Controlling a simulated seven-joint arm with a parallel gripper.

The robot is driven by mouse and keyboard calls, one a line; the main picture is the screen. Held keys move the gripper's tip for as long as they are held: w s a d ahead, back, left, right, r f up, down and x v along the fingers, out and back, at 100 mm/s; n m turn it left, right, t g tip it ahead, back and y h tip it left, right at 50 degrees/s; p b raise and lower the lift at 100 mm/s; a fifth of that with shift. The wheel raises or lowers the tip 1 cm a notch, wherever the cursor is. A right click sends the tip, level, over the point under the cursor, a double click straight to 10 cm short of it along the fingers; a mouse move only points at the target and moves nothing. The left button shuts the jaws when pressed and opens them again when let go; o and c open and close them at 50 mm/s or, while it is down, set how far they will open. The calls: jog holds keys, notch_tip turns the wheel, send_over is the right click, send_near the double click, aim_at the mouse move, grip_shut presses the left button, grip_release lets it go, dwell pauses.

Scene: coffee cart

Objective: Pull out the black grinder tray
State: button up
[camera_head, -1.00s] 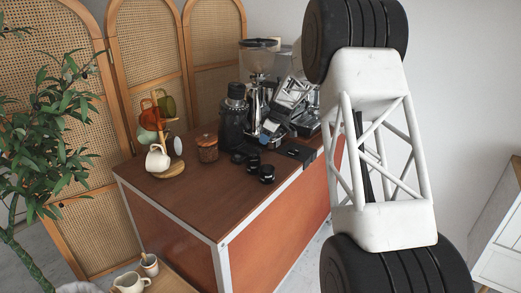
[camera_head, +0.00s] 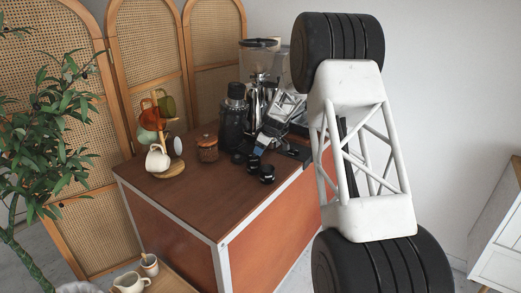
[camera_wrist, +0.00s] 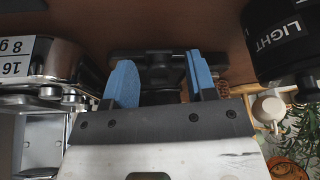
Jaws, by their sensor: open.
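My gripper (camera_wrist: 160,85) is open in the wrist view, with blue pads on its two fingers. A black part (camera_wrist: 150,58), which looks like the black grinder tray, lies just beyond and partly between the fingers; I cannot tell whether they touch it. In the head view my gripper (camera_head: 260,148) is low over the cart top, in front of the grinder (camera_head: 258,75), which has a clear hopper. The tray cannot be made out clearly there, behind my gripper and the items around it.
A black canister (camera_head: 235,110) stands left of my gripper. Small black round tools (camera_head: 267,174) lie in front. A lidded brown jar (camera_head: 208,148) and a mug stand (camera_head: 170,168) are further left. The wrist view shows a chrome part (camera_wrist: 45,70) at left. The front of the cart top (camera_head: 190,200) is clear.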

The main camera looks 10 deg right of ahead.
grip_shut()
jog(key=shift+s+d, duration=2.5)
jog(key=shift+s, duration=0.2)
grip_release()
jog(key=shift+d, duration=0.1)
jog(key=v, duration=0.7)
jog(key=shift+r, duration=0.35)
jog(key=shift+d, duration=0.1)
jog(key=shift+s, duration=0.1)
